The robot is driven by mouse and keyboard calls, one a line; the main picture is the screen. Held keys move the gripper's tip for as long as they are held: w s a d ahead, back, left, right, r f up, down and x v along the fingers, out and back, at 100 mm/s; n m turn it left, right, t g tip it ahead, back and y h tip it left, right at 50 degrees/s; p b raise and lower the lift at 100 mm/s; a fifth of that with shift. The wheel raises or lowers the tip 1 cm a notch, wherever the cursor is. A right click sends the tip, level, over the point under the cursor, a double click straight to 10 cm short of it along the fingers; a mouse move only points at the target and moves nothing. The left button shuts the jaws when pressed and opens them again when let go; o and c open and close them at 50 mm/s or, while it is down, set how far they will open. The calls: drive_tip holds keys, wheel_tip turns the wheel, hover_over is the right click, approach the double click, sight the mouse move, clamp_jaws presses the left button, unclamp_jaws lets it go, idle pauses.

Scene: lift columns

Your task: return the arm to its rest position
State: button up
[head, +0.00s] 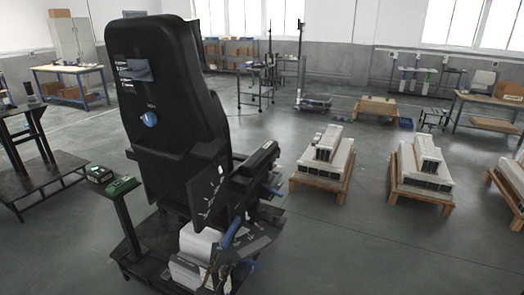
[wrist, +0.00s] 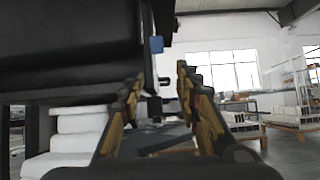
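In the wrist view my gripper (wrist: 160,80) has its two fingers with yellowish pads apart, with a clear gap between them. Nothing is visibly held; dark parts show behind the gap. A large dark body fills the upper left of the wrist view, close to the left finger. I cannot make out my gripper for certain in the head view.
A large black chair (head: 165,95) stands at left centre in the head view, with white boxes (head: 198,245) at its base. Loaded wooden pallets (head: 325,185) stand to the right. A stack of white blocks (wrist: 75,135) is left of my gripper. Open floor lies front right.

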drive_tip(key=s+d+f+m+g+h, duration=0.35)
drive_tip(key=d+f+g, duration=0.45)
drive_tip(key=d+f, duration=0.35)
drive_tip(key=s+d+r+m+g+p, duration=0.1)
drive_tip(key=s+d+r+m+g, duration=0.25)
drive_tip(key=d+g, duration=0.2)
drive_tip(key=s+d+r+m+g, duration=0.3)
drive_tip(key=d+r+m+g, duration=0.1)
drive_tip(key=d+g, duration=0.15)
drive_tip(key=s+d+r+m+y+p, duration=0.2)
drive_tip(key=s+d+r+m+y, duration=0.2)
drive_tip(key=s+r, duration=0.6)
drive_tip(key=s+d+r+m+t+y+p, duration=0.1)
drive_tip(key=s+d+r+m+y, duration=0.4)
drive_tip(key=r, duration=1.4)
drive_tip(key=s+d+r+m+y+p, duration=0.3)
drive_tip(key=s+d+r+m, duration=0.4)
drive_tip(key=s+r, duration=0.8)
drive_tip(key=s+m+y, duration=0.1)
drive_tip(key=m, duration=0.2)
drive_tip(key=shift+s+r+m, duration=0.3)
drive_tip(key=shift+m, duration=0.1)
